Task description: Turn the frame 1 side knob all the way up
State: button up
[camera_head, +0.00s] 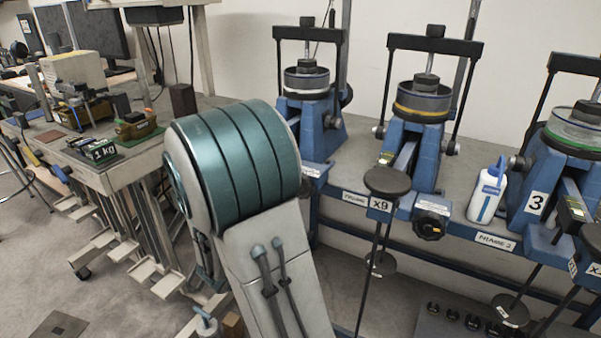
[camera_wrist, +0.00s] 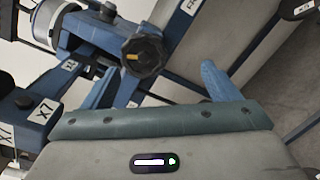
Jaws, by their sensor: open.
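In the wrist view, a black lobed knob (camera_wrist: 143,57) with a yellow mark sits on the side of a blue frame. My gripper (camera_wrist: 157,80) shows at the bottom of that view, with its two blue fingers spread wide and empty. The knob lies beyond the fingers, between their tips in the picture, and no contact is visible. The leftmost blue lever frame (camera_head: 315,125) in the head view is partly covered by my arm. Its side knob cannot be made out there, and my gripper is hidden in that view.
The middle lever frame (camera_head: 418,135) has a similar black knob (camera_head: 431,222) and a hanging weight rod. A blue-and-white bottle (camera_head: 487,190) stands between it and the right lever frame (camera_head: 560,190).

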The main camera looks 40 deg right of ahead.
jog(key=shift+n+t, duration=0.5)
jog(key=shift+t, duration=0.2)
jog(key=x, duration=0.3)
jog(key=w+p+x, duration=0.1)
jog(key=x, duration=0.2)
jog(key=r+p+x, duration=0.1)
jog(key=x, duration=0.2)
jog(key=shift+w, duration=0.5)
jog(key=shift+d, duration=0.15)
jog(key=c, duration=1.2)
